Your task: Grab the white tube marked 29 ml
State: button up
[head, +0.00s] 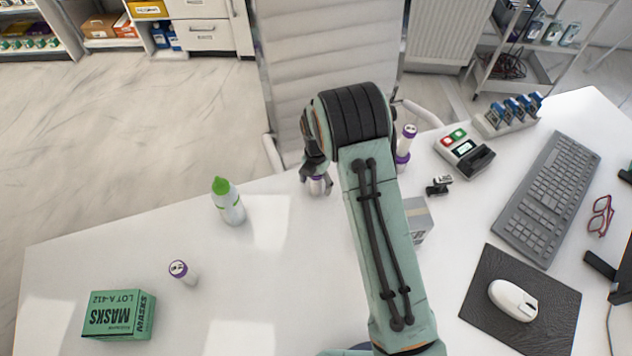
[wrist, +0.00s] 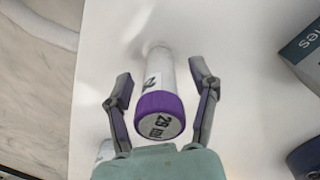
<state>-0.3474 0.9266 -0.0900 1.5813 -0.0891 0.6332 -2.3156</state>
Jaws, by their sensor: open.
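The white tube marked 29 ml (wrist: 158,90) stands on the white desk, its purple cap turned to the wrist camera with the marking readable. My gripper (wrist: 162,95) is open, one finger on each side of the tube with a visible gap on both sides. In the head view my gripper (head: 317,182) is near the far edge of the desk, and the tube (head: 318,187) shows only partly between its fingers. Another white tube with a purple cap (head: 189,274) stands at the left. A taller white-and-purple one (head: 403,150) is partly behind my arm.
A green-capped bottle (head: 229,205) stands left of my gripper. A green masks box (head: 120,315) is at the front left. A grey box (head: 418,218) is beside my arm, partly hidden. A card terminal (head: 465,153), keyboard (head: 548,195) and mouse (head: 513,300) are at the right.

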grip_shut()
jog(key=shift+r, duration=0.1)
